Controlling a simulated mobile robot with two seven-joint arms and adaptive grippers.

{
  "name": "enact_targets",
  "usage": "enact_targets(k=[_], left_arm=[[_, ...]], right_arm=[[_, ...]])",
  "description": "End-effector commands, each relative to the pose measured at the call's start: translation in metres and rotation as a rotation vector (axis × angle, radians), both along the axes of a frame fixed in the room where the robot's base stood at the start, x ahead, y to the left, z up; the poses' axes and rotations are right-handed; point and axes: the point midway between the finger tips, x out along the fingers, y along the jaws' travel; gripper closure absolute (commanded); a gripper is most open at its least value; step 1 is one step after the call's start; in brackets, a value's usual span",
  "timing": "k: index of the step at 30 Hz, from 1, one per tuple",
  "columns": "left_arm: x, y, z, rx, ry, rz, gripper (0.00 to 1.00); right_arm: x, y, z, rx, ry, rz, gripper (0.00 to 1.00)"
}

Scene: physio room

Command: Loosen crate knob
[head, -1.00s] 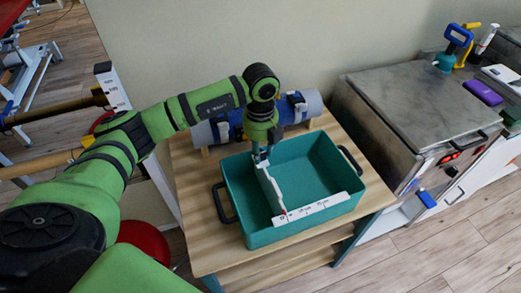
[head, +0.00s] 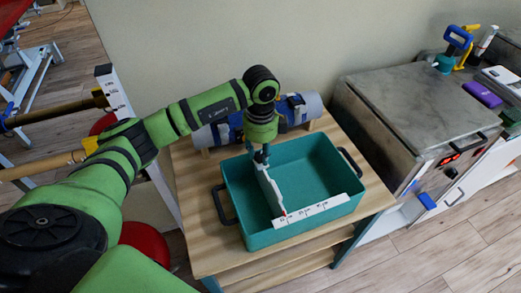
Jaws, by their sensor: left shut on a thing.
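The teal crate (head: 232,190) with black side handles stands on a wooden table. A white divider (head: 269,190) runs across its inside from back to front. A white scale strip (head: 318,208) lies along the front rim, with a small red mark at the divider's front end. My left gripper (head: 261,156) points down at the divider's back end, by the crate's back wall. It is shut on the knob there, which its fingers mostly hide. My right gripper is not in view.
A blue and grey roll (head: 309,105) lies behind the crate on the wooden table (head: 205,245). A metal-topped cabinet (head: 420,105) stands close on the right. A red stool (head: 145,240) is at the left. The crate's right part is empty.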

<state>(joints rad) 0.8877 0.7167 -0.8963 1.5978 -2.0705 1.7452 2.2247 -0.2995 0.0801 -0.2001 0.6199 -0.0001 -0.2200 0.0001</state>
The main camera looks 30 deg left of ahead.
Motion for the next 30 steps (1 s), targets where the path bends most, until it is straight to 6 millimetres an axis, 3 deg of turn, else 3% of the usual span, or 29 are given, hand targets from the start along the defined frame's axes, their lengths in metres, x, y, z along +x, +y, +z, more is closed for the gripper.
enact_targets(k=[9, 25, 26, 27, 30], left_arm=[[-0.001, -0.001, -0.0011, -0.002, 0.004, 0.117, 0.99], [-0.001, -0.0011, -0.0014, -0.002, 0.004, 0.138, 0.99], [-0.0009, -0.0011, -0.0014, -0.002, 0.004, 0.138, 0.59], [-0.0009, -0.001, -0.0013, -0.002, 0.004, 0.138, 0.43], [-0.0007, -0.0008, -0.0011, -0.001, 0.003, 0.138, 0.42]], right_arm=[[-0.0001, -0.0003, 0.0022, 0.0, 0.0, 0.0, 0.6], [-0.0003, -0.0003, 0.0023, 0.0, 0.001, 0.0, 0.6], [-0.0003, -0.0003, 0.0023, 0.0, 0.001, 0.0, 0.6], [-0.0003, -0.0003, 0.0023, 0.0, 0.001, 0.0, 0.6], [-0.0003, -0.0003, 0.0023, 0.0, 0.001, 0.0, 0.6]])
